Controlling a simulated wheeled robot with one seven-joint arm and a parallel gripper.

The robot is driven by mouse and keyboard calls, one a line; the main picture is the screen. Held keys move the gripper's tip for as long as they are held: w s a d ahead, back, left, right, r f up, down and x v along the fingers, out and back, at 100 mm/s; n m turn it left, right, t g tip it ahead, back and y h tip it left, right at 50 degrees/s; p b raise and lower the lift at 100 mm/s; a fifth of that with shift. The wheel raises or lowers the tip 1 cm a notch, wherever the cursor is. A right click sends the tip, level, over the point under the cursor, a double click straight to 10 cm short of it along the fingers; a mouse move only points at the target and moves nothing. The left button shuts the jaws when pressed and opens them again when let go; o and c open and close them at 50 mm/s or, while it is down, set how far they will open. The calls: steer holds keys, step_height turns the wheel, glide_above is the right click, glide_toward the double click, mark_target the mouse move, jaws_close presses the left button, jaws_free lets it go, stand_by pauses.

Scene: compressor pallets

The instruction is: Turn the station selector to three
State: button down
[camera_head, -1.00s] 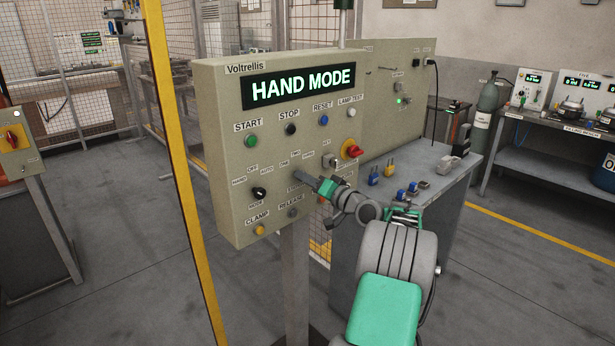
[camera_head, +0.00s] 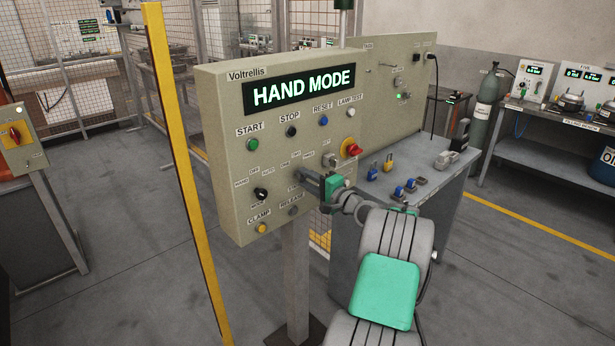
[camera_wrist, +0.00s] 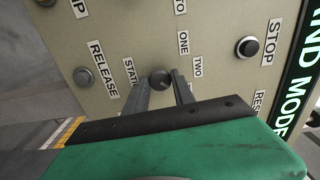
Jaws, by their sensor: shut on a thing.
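The station selector (camera_wrist: 160,78) is a small dark round knob on the beige control panel (camera_head: 222,120), beside a partly covered label starting "STATI". The labels ONE and TWO show near it in the wrist view. THREE is hidden there, and I cannot read the knob's pointing direction. My gripper (camera_wrist: 160,88) reaches the panel with one finger on each side of the knob, shut on it. In the head view, my gripper (camera_head: 303,176) covers the knob at the panel's lower right.
The display (camera_head: 300,89) reads HAND MODE. The black mode knob (camera_head: 260,193), the grey release button (camera_head: 293,210) and the red-and-yellow switch (camera_head: 352,149) are close by. A bench with padlocks (camera_head: 388,163) stands to the right. A yellow post (camera_head: 180,150) stands left.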

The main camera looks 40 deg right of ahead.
steer(key=shift+m, duration=0.3)
steer(key=c, duration=1.1)
jaws_free()
steer(key=shift+o, duration=0.2)
steer(key=s+b, duration=0.1)
steer(key=s, duration=0.6)
steer(key=shift+s, duration=0.4)
steer(key=shift+d, duration=0.1)
